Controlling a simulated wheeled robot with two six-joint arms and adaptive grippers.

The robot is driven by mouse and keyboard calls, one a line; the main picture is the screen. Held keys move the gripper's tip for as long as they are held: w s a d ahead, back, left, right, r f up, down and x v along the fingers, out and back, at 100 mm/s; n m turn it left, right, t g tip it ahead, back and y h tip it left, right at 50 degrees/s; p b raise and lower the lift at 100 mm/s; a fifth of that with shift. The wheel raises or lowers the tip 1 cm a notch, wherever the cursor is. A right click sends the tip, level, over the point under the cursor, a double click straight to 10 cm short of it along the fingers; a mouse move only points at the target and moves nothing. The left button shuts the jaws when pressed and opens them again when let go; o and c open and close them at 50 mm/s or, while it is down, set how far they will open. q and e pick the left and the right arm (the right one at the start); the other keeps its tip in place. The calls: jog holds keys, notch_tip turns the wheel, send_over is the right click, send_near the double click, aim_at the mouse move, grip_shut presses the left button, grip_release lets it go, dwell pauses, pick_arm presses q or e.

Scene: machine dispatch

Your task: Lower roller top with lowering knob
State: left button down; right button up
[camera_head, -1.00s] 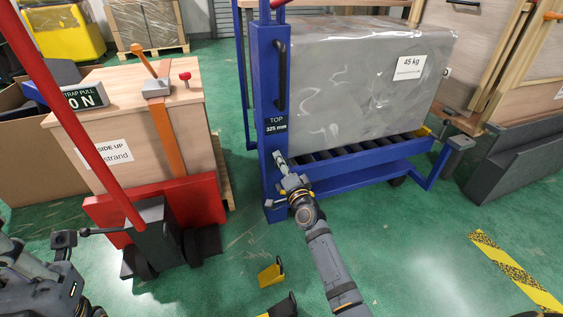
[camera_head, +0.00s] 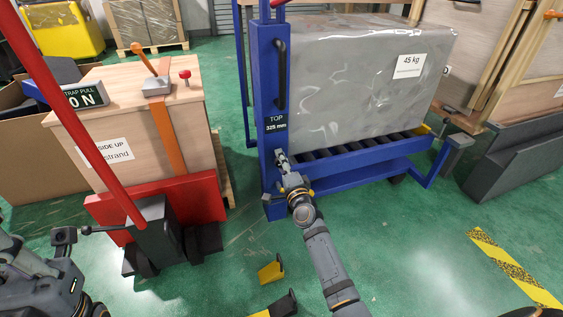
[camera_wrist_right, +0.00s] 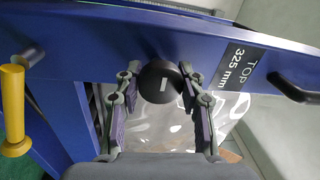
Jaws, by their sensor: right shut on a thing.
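The blue roller stand has an upright column (camera_head: 267,95) with a label reading TOP 325 mm (camera_head: 276,123). Its roller top (camera_head: 345,150) bears a grey wrapped block (camera_head: 355,85) marked 45 kg. The round black lowering knob (camera_wrist_right: 160,82) with a white mark is on the column, below the label. My right gripper (camera_head: 282,158) is at the column; in the right wrist view its fingers (camera_wrist_right: 160,90) are on either side of the knob, shut on it. The knob is hidden behind the gripper in the head view. My left arm is at the lower left; its finger state is unclear.
A red pallet truck (camera_head: 165,205) with a strapped wooden crate (camera_head: 110,120) stands to the left. Yellow wedges (camera_head: 270,271) lie on the green floor near my right arm. A yellow handle (camera_wrist_right: 13,110) shows in the wrist view.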

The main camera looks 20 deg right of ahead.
jog(key=o, duration=1.2)
jog(key=shift+s+d+f, duration=0.1)
jog(key=shift+s+f, duration=0.1)
jog(key=shift+s, duration=1.8)
jog(key=shift+s+d+f, duration=0.1)
jog(key=shift+s+f, duration=0.15)
jog(key=shift+s, duration=1.75)
jog(key=shift+s+f, duration=0.2)
jog(key=shift+s, duration=1.8)
jog(key=shift+r, duration=0.1)
